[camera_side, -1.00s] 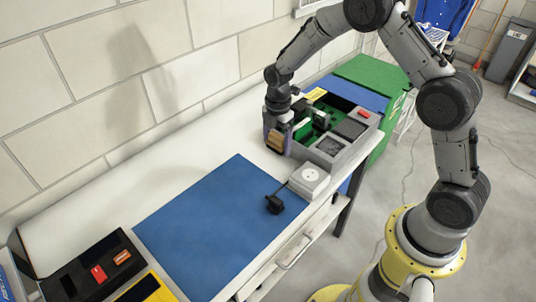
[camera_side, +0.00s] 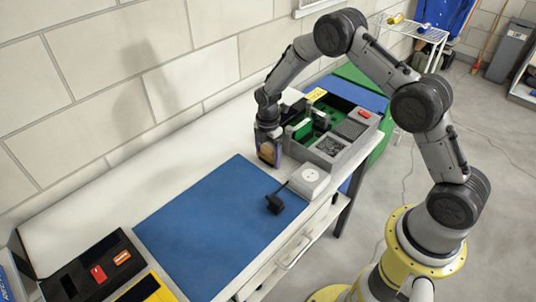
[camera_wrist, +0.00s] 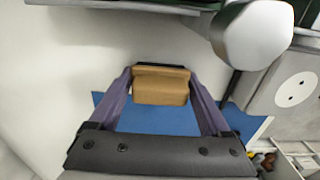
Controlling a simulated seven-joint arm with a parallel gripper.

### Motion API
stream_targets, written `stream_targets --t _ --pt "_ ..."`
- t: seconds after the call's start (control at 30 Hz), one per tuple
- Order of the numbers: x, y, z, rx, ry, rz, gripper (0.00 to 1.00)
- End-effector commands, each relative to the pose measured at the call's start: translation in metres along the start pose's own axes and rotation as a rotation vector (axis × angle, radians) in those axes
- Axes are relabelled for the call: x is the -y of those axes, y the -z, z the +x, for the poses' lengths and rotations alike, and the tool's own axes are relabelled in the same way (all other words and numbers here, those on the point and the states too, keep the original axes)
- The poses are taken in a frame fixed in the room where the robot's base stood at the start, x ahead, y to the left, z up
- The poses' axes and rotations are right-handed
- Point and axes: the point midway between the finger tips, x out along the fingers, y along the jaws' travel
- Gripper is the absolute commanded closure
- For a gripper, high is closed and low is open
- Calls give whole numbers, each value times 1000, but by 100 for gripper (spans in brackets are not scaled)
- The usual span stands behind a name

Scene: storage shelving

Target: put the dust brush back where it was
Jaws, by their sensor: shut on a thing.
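My gripper (camera_side: 268,156) is shut on the dust brush, a small tan-brown block (camera_side: 267,151). In the wrist view the brush (camera_wrist: 160,88) sits between the two purple-grey fingers, with a dark strip along its far edge. The gripper points down beside the left end of the grey compartment organizer (camera_side: 327,161), over the white bench. I cannot tell how high the brush is above the bench. Its bristles are not clear to see.
A white socket box (camera_side: 309,180) and a black plug (camera_side: 275,203) are close in front, by the blue mat (camera_side: 215,225). A black tray (camera_side: 95,270) with red and orange items is at lower left. The white bench (camera_side: 120,195) is clear along the wall.

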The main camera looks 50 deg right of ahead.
Motion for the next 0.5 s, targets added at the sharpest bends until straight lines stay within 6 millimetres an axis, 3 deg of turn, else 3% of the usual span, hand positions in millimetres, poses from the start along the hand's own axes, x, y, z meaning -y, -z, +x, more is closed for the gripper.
stream_targets --t 0.1,0.13,0.2,0.5 --pt "0 0 3 0 0 0 79" --pt "0 0 3 0 -1 0 13" --pt "0 0 3 0 -1 0 1" --pt "0 0 0 0 -1 0 0"
